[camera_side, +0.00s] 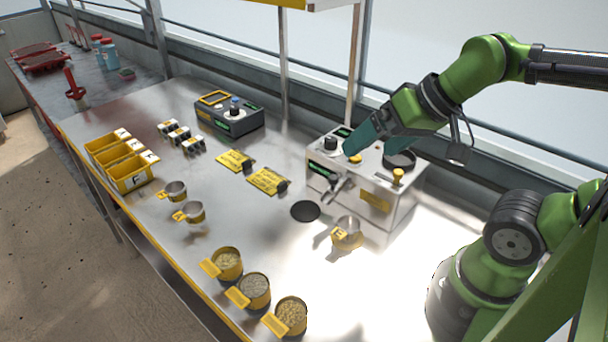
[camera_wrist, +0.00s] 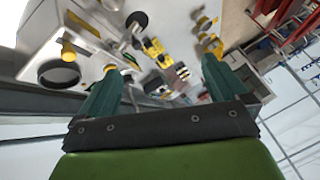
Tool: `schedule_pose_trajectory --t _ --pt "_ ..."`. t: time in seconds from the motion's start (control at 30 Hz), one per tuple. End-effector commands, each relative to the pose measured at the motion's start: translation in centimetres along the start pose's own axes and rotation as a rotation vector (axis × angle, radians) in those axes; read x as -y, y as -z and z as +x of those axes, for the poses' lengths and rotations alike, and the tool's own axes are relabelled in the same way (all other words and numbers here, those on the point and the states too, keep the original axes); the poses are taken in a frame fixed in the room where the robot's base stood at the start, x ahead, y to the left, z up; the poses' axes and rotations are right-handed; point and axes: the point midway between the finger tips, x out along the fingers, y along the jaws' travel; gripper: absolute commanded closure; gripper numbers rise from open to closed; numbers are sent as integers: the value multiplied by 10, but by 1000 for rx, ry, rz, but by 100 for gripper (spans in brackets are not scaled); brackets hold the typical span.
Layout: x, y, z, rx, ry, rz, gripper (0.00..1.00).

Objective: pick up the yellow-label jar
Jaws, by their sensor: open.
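A small metal jar with a yellow label (camera_side: 347,234) stands upright on the steel bench, in front of the grey seeder machine (camera_side: 375,203). Several other small metal cups also carry yellow tags, so I cannot be sure which one the task names. My gripper (camera_side: 371,145) is over the top of the machine, above and behind that jar and apart from it. In the wrist view my gripper (camera_wrist: 160,66) shows two teal fingers spread wide with nothing held between them. I cannot pick out the jar with certainty in the wrist view.
Cups of seed (camera_side: 254,291) line the bench's front edge. Two empty cups (camera_side: 194,212) stand left, near yellow bins (camera_side: 132,171). A control box (camera_side: 229,115) sits at the back. The machine's yellow knob (camera_side: 398,177) sticks up near my gripper. A black disc (camera_side: 305,211) lies left of the jar.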

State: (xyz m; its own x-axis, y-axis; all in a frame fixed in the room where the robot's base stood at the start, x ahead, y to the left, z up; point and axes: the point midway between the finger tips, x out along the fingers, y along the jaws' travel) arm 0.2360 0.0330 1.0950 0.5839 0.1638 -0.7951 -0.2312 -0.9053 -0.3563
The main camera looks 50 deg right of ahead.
Motion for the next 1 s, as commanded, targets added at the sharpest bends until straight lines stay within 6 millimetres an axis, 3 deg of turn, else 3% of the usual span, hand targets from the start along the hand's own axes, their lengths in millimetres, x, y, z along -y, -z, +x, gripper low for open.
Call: schedule_pose_trajectory --t 0.27,0.5,0.77,0.87,1.0 --pt "0 0 0 0 0 0 0" --pt "0 0 0 0 0 0 32" --pt "1 -1 0 3 1 -2 32" --pt "4 -6 10 47 -9 -23 32" --pt "30 -18 35 167 -47 -187 32"
